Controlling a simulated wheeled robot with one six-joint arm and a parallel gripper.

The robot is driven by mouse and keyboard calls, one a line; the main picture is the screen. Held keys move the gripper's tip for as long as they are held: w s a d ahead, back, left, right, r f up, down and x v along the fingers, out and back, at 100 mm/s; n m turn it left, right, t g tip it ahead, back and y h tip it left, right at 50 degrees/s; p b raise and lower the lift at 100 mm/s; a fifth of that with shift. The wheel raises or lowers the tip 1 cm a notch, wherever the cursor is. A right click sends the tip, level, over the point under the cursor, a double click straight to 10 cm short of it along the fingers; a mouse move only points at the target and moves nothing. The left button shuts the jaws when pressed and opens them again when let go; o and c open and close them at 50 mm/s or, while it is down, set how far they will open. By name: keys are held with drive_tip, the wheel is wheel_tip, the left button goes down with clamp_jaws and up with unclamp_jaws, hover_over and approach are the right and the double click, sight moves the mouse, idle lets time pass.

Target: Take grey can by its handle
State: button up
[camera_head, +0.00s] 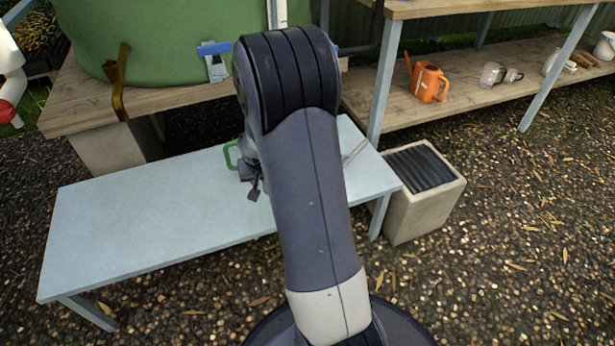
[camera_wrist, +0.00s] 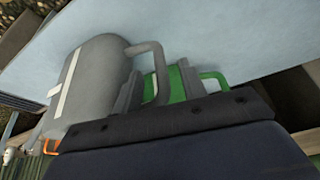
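The grey can (camera_wrist: 95,85) fills the left of the wrist view, with pale stripes on its side. Its grey handle (camera_wrist: 158,62) loops out to the right. My gripper (camera_wrist: 160,92) is open, with one finger on the can side of the handle and the other beyond it. The handle stands between the fingers; contact cannot be told. A green can with a green handle (camera_wrist: 213,77) is just behind the right finger. In the head view, my gripper (camera_head: 252,182) is over the pale bench, and my arm hides most of the grey can.
The pale blue bench (camera_head: 150,220) is clear on its left. The green can's handle also shows in the head view (camera_head: 230,155). A large green tank (camera_head: 150,40) stands behind.

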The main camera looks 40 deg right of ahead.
drive_tip(key=b+x, duration=0.1)
drive_tip(key=x, duration=0.2)
drive_tip(key=shift+w+f, duration=0.1)
drive_tip(key=shift+f, duration=0.2)
drive_tip(key=shift+r, duration=0.1)
drive_tip(key=shift+c, duration=0.4)
clamp_jaws()
